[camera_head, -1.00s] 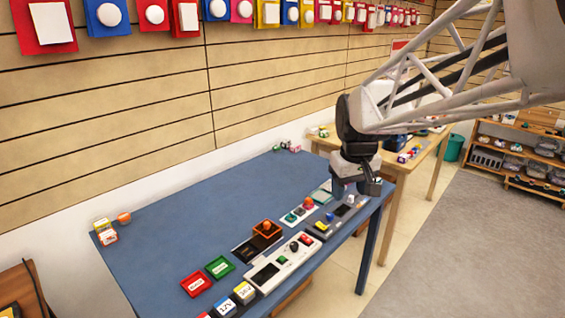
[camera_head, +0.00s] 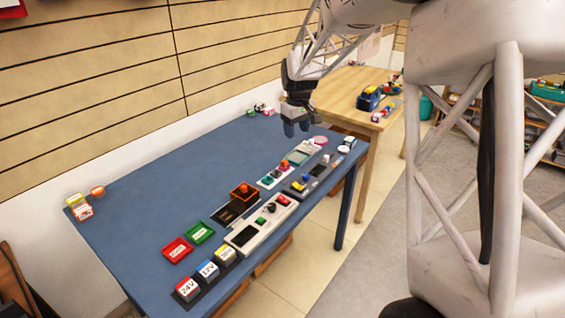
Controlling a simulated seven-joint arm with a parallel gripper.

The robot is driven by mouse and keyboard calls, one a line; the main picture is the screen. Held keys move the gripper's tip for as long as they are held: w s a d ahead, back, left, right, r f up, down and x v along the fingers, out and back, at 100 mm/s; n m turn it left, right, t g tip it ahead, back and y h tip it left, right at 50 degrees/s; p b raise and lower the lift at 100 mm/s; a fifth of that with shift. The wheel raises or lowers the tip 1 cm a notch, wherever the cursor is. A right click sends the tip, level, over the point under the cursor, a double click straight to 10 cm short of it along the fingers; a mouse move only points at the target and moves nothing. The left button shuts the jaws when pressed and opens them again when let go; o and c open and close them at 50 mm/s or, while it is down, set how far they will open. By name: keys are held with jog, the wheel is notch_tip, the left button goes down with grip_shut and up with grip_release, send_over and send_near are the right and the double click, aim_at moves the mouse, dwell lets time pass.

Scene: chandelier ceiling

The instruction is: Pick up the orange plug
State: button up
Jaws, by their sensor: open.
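An orange knob-like piece (camera_head: 243,187) stands in a small orange-rimmed square holder (camera_head: 251,199) near the middle of the blue table; it may be the orange plug. A small orange-red piece (camera_head: 284,163) sits on a white strip with green and pink pieces. My gripper (camera_head: 297,131) points down above the back right part of the blue table, apart from all of these. It is open, and nothing shows between its fingers.
The blue table (camera_head: 150,205) is bare over its left and back middle. Red (camera_head: 177,250) and green (camera_head: 200,233) trays, a white panel (camera_head: 262,226) and voltage-labelled blocks (camera_head: 187,289) line its front edge. A wooden table (camera_head: 345,95) stands behind, right.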

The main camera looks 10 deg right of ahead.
jog(key=w+f+n, duration=0.1)
jog(key=w+f, duration=0.6)
jog(key=w, duration=0.3)
jog(key=n, duration=0.2)
send_over(283, 160)
jog(key=shift+g, duration=0.4)
notch_tip(283, 160, down, 10)
jog(key=shift+r, duration=0.25)
jog(key=shift+w+f, duration=0.15)
jog(key=shift+w, duration=0.05)
jog(key=shift+f, duration=1.3)
jog(key=shift+s+f, duration=0.2)
jog(key=shift+f, duration=2.4)
